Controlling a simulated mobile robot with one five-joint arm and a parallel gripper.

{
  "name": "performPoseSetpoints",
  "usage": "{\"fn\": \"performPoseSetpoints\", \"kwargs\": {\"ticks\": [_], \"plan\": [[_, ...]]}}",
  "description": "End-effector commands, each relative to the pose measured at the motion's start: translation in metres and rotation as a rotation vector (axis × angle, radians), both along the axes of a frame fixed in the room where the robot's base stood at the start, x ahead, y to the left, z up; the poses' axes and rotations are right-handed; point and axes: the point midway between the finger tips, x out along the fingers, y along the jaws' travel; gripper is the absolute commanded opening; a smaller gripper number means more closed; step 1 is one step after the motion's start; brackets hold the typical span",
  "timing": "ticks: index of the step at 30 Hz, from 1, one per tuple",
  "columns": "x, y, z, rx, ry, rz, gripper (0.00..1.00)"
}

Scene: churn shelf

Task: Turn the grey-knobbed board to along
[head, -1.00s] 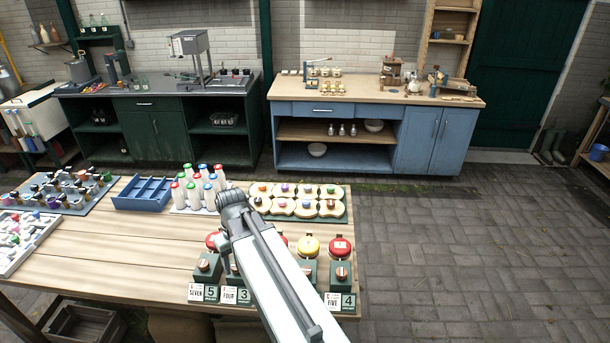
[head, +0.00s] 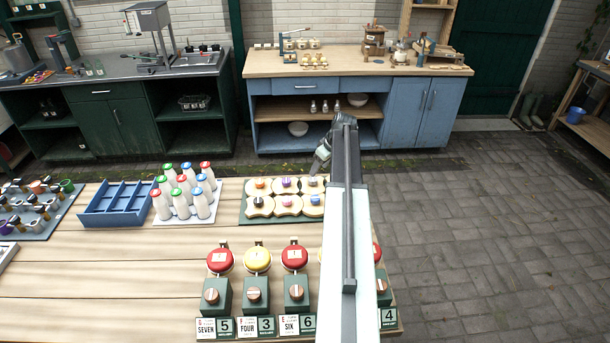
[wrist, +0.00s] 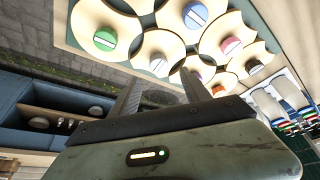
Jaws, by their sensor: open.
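The knobbed wooden boards lie in two rows on a green mat (head: 250,221). In the wrist view a board with a greyish knob (wrist: 158,62) lies just beyond my fingers; the line on its knob is too small to read surely. A green-knobbed board (wrist: 105,40), a blue-knobbed board (wrist: 195,15), a pink-knobbed board (wrist: 230,47) and a dark-knobbed board (wrist: 253,67) lie around it. My gripper (wrist: 160,92) is open and empty, apart from the knobs. In the head view my arm hides the right part of the mat.
White bottles with coloured caps (head: 185,190) stand left of the mat, beside a blue divided tray (head: 118,203). Red and yellow round-topped devices (head: 257,260) with number cards stand at the table's front. A blue cabinet (head: 400,115) stands behind the table.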

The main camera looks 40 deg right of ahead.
Motion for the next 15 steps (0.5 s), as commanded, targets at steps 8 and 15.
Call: {"fn": "performPoseSetpoints", "kwargs": {"ticks": [8,15], "plan": [[0.002,-0.002,-0.008,-0.002,-0.002,0.001,0.55],[0.015,-0.001,-0.044,-0.002,-0.001,0.001,0.55]]}}
